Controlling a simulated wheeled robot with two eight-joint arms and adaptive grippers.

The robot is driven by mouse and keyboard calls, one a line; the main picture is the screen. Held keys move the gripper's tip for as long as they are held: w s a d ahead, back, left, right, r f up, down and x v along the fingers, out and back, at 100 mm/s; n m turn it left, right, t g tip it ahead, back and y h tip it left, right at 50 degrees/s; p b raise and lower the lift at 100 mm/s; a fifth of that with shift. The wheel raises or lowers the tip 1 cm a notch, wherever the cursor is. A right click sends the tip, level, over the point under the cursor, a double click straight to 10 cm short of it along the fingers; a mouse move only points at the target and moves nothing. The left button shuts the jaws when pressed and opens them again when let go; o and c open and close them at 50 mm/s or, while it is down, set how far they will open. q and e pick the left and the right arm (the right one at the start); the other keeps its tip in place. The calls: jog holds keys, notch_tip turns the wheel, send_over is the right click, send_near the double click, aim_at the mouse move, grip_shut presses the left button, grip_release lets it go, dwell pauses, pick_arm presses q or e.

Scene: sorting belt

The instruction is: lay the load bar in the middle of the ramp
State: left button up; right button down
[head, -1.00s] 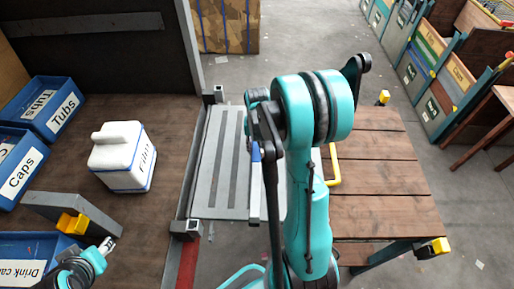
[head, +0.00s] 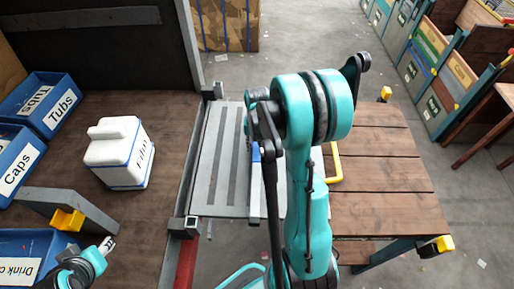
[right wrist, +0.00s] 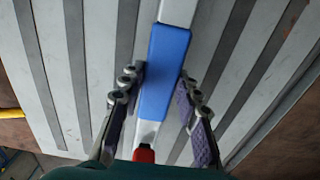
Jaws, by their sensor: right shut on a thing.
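The ramp (head: 211,160) is a light grey panel with dark lengthwise strips, lying between the brown work surface and the slatted wooden platform. The load bar has a blue middle grip (right wrist: 166,72), pale metal ends and a red tip. My right gripper (right wrist: 160,88) is shut on the blue grip, one finger on each side. In the head view my right arm hides most of the bar; a blue bit of it (head: 255,153) shows over the ramp's right part, roughly along the strips. I cannot tell whether it touches the ramp. My left gripper (head: 106,246) is at the lower left, its jaws unclear.
A white labelled container (head: 121,153) stands on the brown work surface (head: 120,240). Blue labelled bins (head: 50,105) line its left side. The slatted platform (head: 385,185) with a yellow rail (head: 335,163) lies right of my right arm. A cardboard box (head: 228,25) stands behind the ramp.

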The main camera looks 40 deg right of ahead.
aim_at(257, 149)
jog(key=shift+f+b, duration=0.9)
jog(key=shift+f, duration=0.15)
jog(key=shift+c, duration=2)
grip_release()
jog(key=shift+r+p, duration=3.45)
jog(key=shift+r, duration=1.6)
jog(key=shift+a, duration=0.1)
